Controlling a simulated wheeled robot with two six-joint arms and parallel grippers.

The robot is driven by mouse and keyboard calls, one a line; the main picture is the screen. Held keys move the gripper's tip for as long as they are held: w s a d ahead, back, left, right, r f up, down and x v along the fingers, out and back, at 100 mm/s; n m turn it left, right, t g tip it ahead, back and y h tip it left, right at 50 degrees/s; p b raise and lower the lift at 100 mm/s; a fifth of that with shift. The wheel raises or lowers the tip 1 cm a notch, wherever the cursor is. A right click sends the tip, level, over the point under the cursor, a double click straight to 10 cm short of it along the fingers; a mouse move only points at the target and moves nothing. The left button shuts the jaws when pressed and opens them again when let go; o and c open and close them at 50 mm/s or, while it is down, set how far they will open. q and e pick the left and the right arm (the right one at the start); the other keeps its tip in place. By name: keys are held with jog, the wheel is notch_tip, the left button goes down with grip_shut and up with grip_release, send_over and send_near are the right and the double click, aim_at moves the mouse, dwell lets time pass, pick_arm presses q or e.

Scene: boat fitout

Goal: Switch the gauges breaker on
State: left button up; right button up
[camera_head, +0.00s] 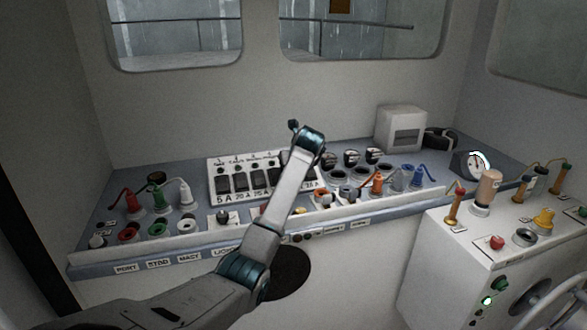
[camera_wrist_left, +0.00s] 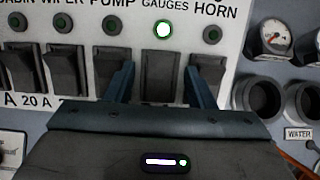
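The breaker panel (camera_head: 213,172) is a white plate with a row of black rocker switches on the console. In the left wrist view the gauges breaker (camera_wrist_left: 158,82) sits under the label GAUGES. The green lamp (camera_wrist_left: 163,30) above it is brightly lit, while the other lamps in view are dark. My left gripper (camera_wrist_left: 160,92) is open, with one finger on each side of the gauges rocker and nothing held. I cannot tell whether the fingers touch it. In the head view my left arm hides the gauges breaker and the gripper. My right gripper is not in view.
Neighbouring pump (camera_wrist_left: 111,72) and horn (camera_wrist_left: 208,72) rockers stand close beside the fingers. Plugs and cables (camera_head: 160,195) stand left on the console. Sockets and coloured plugs (camera_head: 376,184) stand right. A grey box (camera_head: 401,128) is at the back; a white cabinet (camera_head: 440,250) is at right.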

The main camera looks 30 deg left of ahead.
pick_arm(q)
jog(key=shift+d+r, duration=0.15)
jog(key=shift+r, duration=0.05)
jog(key=b+v, duration=0.5)
jog(key=v, duration=0.5)
jog(key=shift+r, duration=0.15)
jog(key=shift+s, duration=0.15)
